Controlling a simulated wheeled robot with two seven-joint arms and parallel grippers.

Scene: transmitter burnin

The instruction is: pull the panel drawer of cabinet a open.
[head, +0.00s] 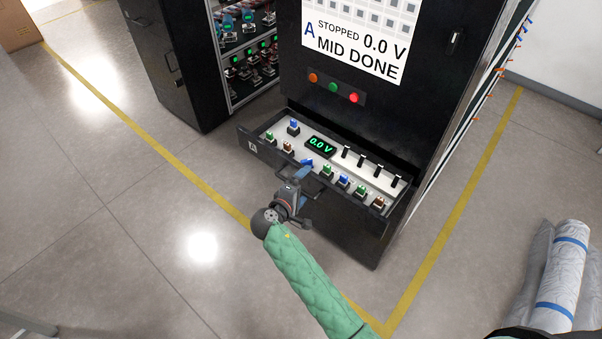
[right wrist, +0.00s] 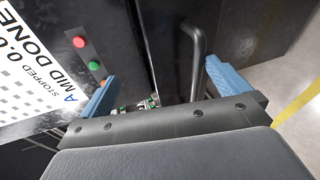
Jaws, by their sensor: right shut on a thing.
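Cabinet A (head: 420,100) is a tall black cabinet, with a display reading "STOPPED 0.0 V MID DONE". Its panel drawer (head: 258,148) stands out from the cabinet front, so its white panel with a green 0.0 V readout, switches and coloured terminals shows. My right gripper (head: 303,172) is at the middle of the drawer front, shut on the drawer handle. In the right wrist view, the dark bar handle (right wrist: 198,60) stands between the two blue fingers; where they touch it is unclear. The gripper hides part of the handle in the head view. My left gripper is not in view.
An orange, a green and a red button (head: 333,87) sit above the drawer. A black rack (head: 185,70) with lit devices stands to the left. Wrapped rolls (head: 567,270) lie at the lower right. The floor in front is clear, marked with yellow lines (head: 190,178).

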